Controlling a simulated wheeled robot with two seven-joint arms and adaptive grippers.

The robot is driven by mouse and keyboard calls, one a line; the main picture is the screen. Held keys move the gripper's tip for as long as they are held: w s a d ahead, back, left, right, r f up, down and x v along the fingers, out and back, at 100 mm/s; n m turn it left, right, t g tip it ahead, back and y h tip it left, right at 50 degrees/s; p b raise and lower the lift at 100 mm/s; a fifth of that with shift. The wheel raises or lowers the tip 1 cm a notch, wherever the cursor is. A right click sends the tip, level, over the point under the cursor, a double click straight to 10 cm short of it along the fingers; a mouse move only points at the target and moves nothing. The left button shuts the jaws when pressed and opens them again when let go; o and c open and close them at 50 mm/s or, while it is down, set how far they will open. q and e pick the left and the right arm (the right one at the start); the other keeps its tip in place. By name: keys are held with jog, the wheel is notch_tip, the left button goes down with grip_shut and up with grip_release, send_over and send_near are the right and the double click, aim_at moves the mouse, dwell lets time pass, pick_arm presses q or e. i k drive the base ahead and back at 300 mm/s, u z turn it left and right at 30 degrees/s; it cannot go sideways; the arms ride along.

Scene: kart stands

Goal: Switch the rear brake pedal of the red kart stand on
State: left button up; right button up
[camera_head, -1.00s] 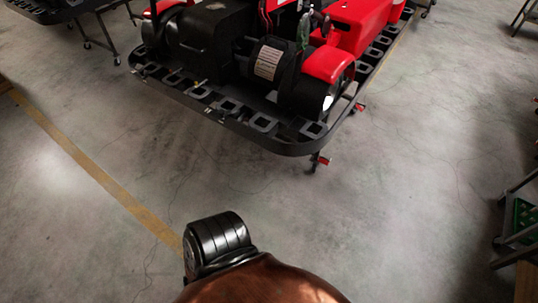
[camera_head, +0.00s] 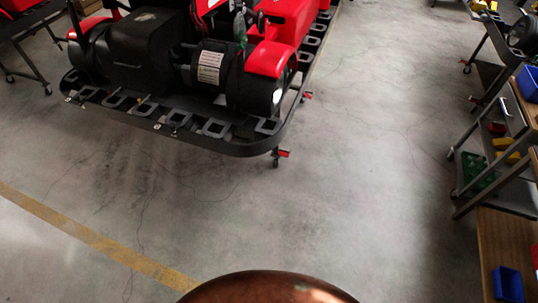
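The red kart stand (camera_head: 215,144) is at the upper left, a black-railed frame carrying a red and black kart (camera_head: 265,60). A red rear brake pedal (camera_head: 283,153) sticks out at the caster under the stand's near right corner. Another small red pedal (camera_head: 307,96) shows farther along the right side. The pedals are too small to tell whether they are on or off. Neither of my grippers is in view.
Open concrete floor (camera_head: 370,180) lies right of the stand and in front of it. A cart with coloured bins (camera_head: 500,150) stands at the right, with a blue bin (camera_head: 507,283) on a wooden surface nearby. A yellow line (camera_head: 95,238) crosses the floor at left.

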aim_at(281, 153)
jog(key=z, duration=0.3)
jog(key=i, duration=1.55)
jog(key=z, duration=0.15)
